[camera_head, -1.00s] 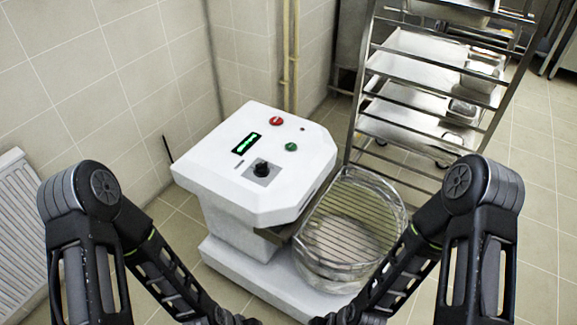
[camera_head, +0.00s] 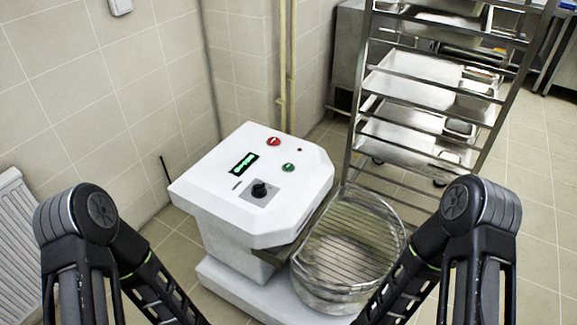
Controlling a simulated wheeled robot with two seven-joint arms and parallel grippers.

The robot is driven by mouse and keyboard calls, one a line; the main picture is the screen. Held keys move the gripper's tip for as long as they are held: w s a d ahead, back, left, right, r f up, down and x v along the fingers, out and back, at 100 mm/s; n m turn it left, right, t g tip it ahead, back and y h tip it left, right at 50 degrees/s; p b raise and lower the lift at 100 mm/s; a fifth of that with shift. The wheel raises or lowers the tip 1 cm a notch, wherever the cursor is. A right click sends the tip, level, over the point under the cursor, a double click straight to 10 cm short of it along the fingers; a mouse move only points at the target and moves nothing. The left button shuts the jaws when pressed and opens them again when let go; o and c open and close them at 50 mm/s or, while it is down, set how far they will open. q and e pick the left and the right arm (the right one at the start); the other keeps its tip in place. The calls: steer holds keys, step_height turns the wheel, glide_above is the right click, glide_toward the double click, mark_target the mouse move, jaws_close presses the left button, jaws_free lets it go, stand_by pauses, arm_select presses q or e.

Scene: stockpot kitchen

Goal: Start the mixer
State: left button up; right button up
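The white mixer (camera_head: 225,205) stands in the middle of the camera_head view. On its top panel are a red button (camera_head: 273,142), a green button (camera_head: 288,167), a lit green display (camera_head: 243,163) and a black knob (camera_head: 260,189). A steel bowl under a wire guard (camera_head: 350,235) sits at its right side, and the guard lies over the bowl. My two arms come in from the lower left and lower right, pointing down in front of the mixer. Both grippers are below the picture edge.
A metal rack (camera_head: 400,130) with trays stands behind the mixer on the right. A white radiator (camera_head: 22,240) is at the far left by the tiled wall. Vertical pipes (camera_head: 287,75) run behind the mixer. Tiled floor (camera_head: 530,215) on the right is clear.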

jaws_close()
stand_by(1.3)
